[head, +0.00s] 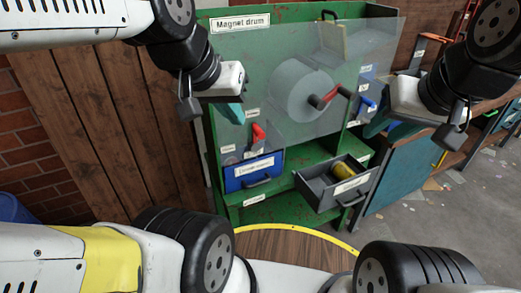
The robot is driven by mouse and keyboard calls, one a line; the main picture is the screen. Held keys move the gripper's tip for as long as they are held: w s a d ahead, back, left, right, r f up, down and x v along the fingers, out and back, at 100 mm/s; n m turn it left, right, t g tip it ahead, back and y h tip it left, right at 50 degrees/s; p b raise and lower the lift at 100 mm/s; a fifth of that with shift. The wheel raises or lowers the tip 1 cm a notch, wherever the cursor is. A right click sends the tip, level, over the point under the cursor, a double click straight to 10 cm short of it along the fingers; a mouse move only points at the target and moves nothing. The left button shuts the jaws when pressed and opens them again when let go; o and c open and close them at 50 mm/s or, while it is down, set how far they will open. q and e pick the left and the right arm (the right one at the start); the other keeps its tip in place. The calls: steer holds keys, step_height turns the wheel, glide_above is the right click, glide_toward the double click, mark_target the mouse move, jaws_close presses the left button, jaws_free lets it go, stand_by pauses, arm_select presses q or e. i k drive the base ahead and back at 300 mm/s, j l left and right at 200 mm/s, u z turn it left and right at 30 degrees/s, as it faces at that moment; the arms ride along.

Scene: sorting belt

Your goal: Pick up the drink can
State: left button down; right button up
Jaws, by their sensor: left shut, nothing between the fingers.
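A yellow can-like object, probably the drink can (427,157), lies in the open grey drawer (330,196) at the lower right of the green cabinet. The drawer's front and walls hide part of it. My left gripper (232,112) is in front of the cabinet's left part, shut and empty, well to the left of the drawer and above it. My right gripper (382,126) is in front of the cabinet's right edge, above the drawer and apart from the can. Its fingers are seen at an angle, and their gap is unclear.
The green cabinet (226,135), labelled "Magnet drum", carries a grey drum (302,88) behind a clear panel, with a red-handled crank (323,101). A closed blue drawer (243,183) and red lever (258,133) are at left. A blue-fronted bench (395,183) stands at right.

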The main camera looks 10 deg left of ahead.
mark_target(341, 170)
steer(key=u, duration=0.65)
steer(key=i+l, duration=0.1)
steer(key=i+z, duration=0.1)
steer(key=z, duration=1.1)
steer(key=i+l, duration=0.2)
steer(key=l, duration=0.2)
steer(key=i+l, duration=0.2)
steer(key=l, duration=0.15)
